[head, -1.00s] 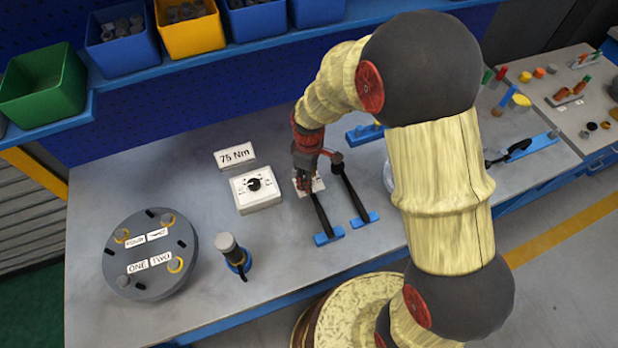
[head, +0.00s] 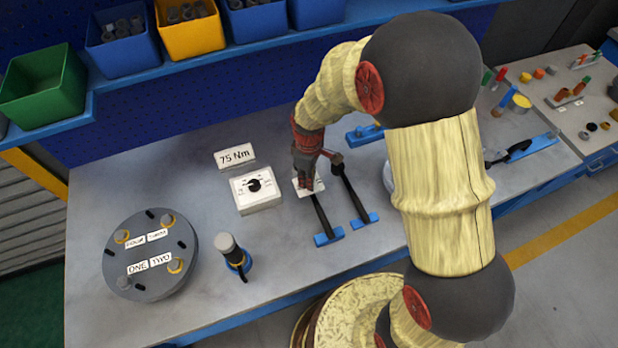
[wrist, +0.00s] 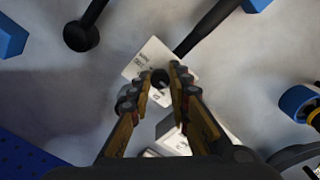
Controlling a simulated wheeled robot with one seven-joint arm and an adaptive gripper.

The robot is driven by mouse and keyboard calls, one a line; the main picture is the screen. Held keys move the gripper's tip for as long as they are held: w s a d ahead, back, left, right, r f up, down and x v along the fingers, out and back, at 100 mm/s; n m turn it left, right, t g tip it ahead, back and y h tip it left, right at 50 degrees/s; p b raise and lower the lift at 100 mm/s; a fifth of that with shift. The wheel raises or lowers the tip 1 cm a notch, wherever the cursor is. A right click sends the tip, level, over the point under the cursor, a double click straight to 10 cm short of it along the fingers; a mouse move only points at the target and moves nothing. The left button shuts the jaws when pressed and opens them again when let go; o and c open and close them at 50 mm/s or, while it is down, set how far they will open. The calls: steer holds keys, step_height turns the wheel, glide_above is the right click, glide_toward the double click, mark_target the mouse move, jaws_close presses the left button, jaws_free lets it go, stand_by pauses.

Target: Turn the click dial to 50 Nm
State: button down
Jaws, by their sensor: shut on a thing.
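A white dial plate (head: 312,188) with small dark marks lies at the head of a black-handled wrench (head: 323,215). It also shows in the wrist view (wrist: 146,58), where the marks are too small to read. My gripper (head: 305,178) points down over this plate. In the wrist view, my gripper (wrist: 161,82) has its fingertips on both sides of a small dark knob (wrist: 160,76) on the plate and is shut on it. The fingers hide part of the knob and plate, so I cannot read its setting.
A second black-handled tool (head: 352,192) lies close on the right. A grey flanged disc (head: 148,285) and an upright tool (head: 236,258) stand front left.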

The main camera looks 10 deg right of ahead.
steer(key=shift+m, duration=0.3)
steer(key=m+p, duration=0.2)
steer(key=m, duration=0.3)
steer(key=m+p, duration=0.1)
steer(key=m, duration=0.5)
steer(key=shift+a+p, duration=0.1)
steer(key=shift+p, duration=0.2)
stand_by(0.3)
steer(key=c, duration=1.7)
jaws_free()
steer(key=shift+o, duration=0.2)
steer(key=shift+r, duration=0.1)
